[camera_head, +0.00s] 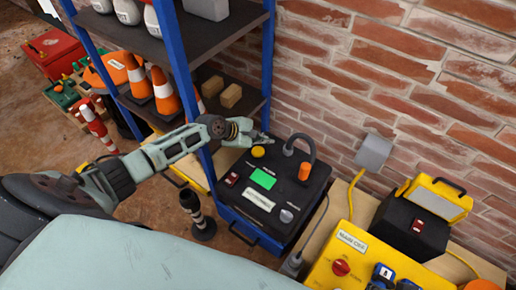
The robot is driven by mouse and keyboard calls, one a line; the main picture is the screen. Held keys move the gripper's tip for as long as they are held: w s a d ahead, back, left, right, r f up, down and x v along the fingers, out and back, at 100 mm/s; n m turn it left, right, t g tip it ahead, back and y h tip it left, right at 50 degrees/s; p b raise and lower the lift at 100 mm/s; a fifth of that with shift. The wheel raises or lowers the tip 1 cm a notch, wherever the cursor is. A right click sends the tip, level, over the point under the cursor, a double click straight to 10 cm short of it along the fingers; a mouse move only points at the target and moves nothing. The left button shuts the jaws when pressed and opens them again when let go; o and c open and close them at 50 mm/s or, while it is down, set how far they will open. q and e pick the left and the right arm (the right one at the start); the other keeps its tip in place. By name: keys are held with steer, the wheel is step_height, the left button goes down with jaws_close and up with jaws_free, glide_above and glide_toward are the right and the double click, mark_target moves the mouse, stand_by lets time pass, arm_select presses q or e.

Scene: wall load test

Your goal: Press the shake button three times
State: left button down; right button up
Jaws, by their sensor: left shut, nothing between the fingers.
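A black-topped control box (284,172) with a blue front stands against the brick wall. A round yellow button (258,151) sits at its far left corner. Its top also has a green display (263,178), a red switch (232,179), a silver knob (286,216) and an orange-ended black hose (304,170). The lettering is too small to read, so I cannot tell which control is labelled shake. My left gripper (267,139) is shut and empty, just behind the yellow button in the picture. I cannot tell whether it touches the box. My right gripper is out of view.
A blue-framed shelf (178,60) with orange cones (164,91) stands left of the box, close to my left arm. A yellow panel (345,262) with a red knob is at the lower right. A yellow-framed device (437,200) stands behind it.

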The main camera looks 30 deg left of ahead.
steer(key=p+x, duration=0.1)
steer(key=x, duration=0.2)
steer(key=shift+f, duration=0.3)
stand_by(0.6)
